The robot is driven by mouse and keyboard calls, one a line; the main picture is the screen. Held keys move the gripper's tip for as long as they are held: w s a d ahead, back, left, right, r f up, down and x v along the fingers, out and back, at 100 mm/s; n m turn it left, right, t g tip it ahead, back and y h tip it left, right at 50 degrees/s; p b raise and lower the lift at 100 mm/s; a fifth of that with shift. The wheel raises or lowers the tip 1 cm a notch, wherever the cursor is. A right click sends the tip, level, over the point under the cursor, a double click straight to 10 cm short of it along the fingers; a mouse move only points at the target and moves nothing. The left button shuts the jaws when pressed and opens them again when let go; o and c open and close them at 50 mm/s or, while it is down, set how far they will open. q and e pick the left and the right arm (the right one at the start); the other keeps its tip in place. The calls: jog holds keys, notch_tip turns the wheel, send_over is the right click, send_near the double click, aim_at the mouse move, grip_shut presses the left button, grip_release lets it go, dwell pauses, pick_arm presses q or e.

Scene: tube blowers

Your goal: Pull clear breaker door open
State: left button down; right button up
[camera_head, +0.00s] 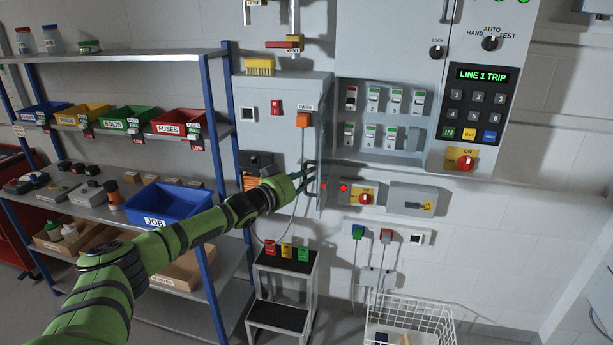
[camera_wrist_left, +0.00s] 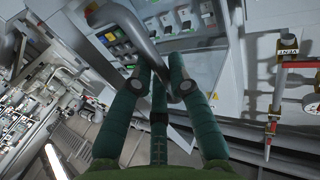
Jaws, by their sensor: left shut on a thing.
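The breakers (camera_head: 384,115) sit in a recess of the grey wall panel in the head view, several in two rows. The clear door's pane is hard to make out, and I cannot tell how far it stands open. My left gripper (camera_head: 307,178) is at the lower left of the recess. In the wrist view the left gripper (camera_wrist_left: 160,84) is shut on a grey bar handle (camera_wrist_left: 141,36), with its fingers on both sides of the bar. Breakers show behind the bar there. My right gripper is in neither view.
A grey box (camera_head: 285,88) with a yellow brush on top stands left of the recess. A rotary switch (camera_head: 365,198) and a grey cover (camera_head: 413,199) sit below it. A step stool (camera_head: 282,300) and a wire basket (camera_head: 410,322) stand on the floor. Shelving is at the left.

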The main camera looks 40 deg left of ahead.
pick_arm(q)
jog(key=shift+r, duration=0.1)
jog(key=c, duration=1.3)
grip_release()
jog(key=shift+o, duration=0.8)
jog(key=shift+w, duration=0.1)
jog(key=s+a, duration=0.1)
jog(key=s, duration=1.1)
jog(key=shift+a, duration=0.2)
jog(key=shift+f, duration=0.25)
